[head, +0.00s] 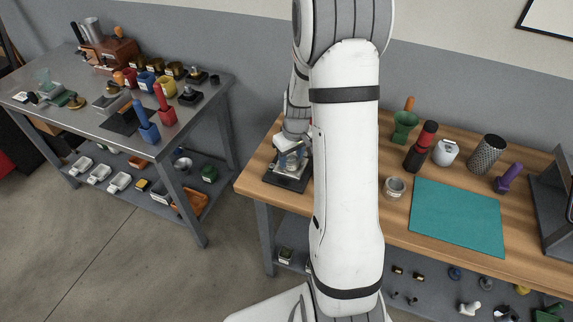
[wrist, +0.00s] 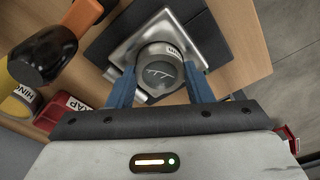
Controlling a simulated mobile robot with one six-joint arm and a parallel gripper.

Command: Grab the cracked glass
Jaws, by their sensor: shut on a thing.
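The cracked glass (wrist: 160,72) is a small round vessel with pale crack-like lines across its dark top and a white label on its rim. It sits over a square silver plate (wrist: 118,54) in the wrist view; I cannot tell whether it touches the plate. My gripper (wrist: 160,80) has its two blue fingers shut on the glass, one on each side. In the head view my gripper (head: 291,145) is low over the left end of the wooden bench, above a dark mat (head: 287,183). The glass is mostly hidden there.
A steel table (head: 60,112) with many items stands left, across a gap.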

